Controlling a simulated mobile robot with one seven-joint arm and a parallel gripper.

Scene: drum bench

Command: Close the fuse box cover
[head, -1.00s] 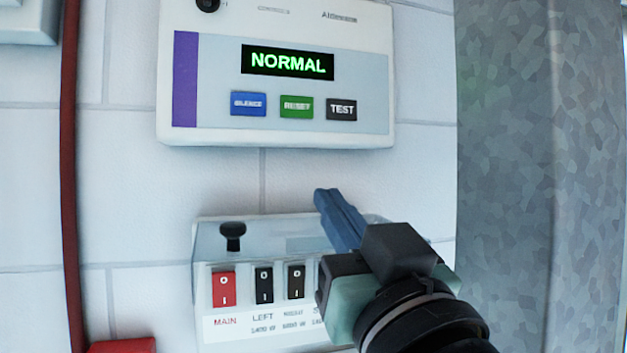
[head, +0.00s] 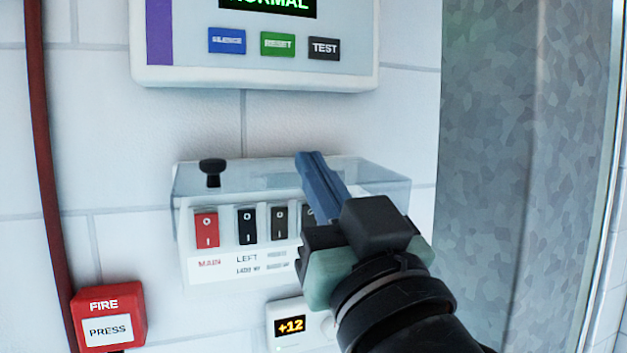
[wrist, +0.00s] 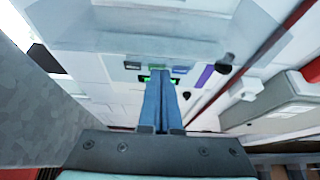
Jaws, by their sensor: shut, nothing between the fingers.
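The fuse box (head: 215,268) is on the tiled wall, with a red MAIN switch (head: 206,229) and black switches beside it. Its clear cover (head: 380,186) shows above the switch row and appears to stand out from the box, leaving the switch fronts uncovered. A black knob (head: 212,170) is at its left. The cover (wrist: 140,30) and knob (wrist: 225,62) also show in the wrist view. My gripper (head: 308,160), with blue fingers, is shut and empty over the right part of the cover. I cannot tell if it touches. My gripper and wrist hide the right-hand switches.
An alarm panel (head: 260,68) with blue, green and black buttons is above the fuse box. A red FIRE press box (head: 108,318) is at lower left, beside a red pipe (head: 45,160). A small +12 display unit (head: 290,325) is below. A grey mottled column (head: 510,170) stands at right.

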